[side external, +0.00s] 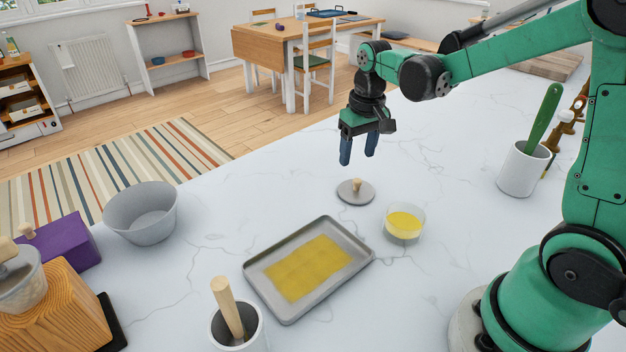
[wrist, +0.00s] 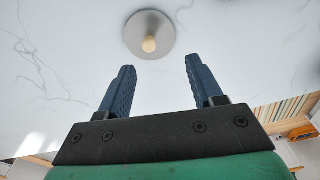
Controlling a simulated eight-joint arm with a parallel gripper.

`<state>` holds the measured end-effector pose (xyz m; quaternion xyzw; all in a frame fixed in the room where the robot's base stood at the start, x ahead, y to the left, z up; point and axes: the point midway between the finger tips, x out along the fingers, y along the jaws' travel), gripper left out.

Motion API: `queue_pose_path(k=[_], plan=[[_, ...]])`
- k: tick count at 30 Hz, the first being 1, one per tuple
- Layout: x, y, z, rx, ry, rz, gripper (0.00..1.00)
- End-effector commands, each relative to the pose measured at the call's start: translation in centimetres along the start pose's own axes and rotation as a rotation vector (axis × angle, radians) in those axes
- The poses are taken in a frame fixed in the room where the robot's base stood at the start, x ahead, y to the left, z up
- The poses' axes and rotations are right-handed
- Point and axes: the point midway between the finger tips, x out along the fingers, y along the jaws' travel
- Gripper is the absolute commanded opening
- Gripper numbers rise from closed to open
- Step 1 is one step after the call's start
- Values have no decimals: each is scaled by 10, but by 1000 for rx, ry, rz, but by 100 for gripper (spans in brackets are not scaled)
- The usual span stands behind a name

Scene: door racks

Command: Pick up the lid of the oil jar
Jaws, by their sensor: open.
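The lid (side external: 355,192) is a flat grey disc with a small wooden knob, lying on the white marble counter. In the wrist view the lid (wrist: 150,36) shows at the top middle, ahead of the fingertips and between their lines. My gripper (side external: 358,158) is open and empty, pointing down above the counter, a little above the lid and apart from it. Its two blue fingers (wrist: 158,62) are spread in the wrist view. A glass bowl of yellow liquid (side external: 404,223), which may be the oil jar, stands open just right of the lid.
A grey tray with a yellow sheet (side external: 262,264) lies in front of the lid. A grey bowl (side external: 141,213) stands at left, and a white cup with a green utensil (side external: 520,172) at right. A mortar with a pestle (side external: 235,325) is at the front.

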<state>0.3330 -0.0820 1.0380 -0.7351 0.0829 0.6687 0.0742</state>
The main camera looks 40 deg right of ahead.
Motion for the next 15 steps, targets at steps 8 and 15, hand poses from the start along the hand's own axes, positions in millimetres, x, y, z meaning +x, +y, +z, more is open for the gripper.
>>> queue_pose_path(k=[8, 15], plan=[[29, 16, -9, 41, -95, 0, 60], [58, 16, -7, 41, -96, 1, 60]])
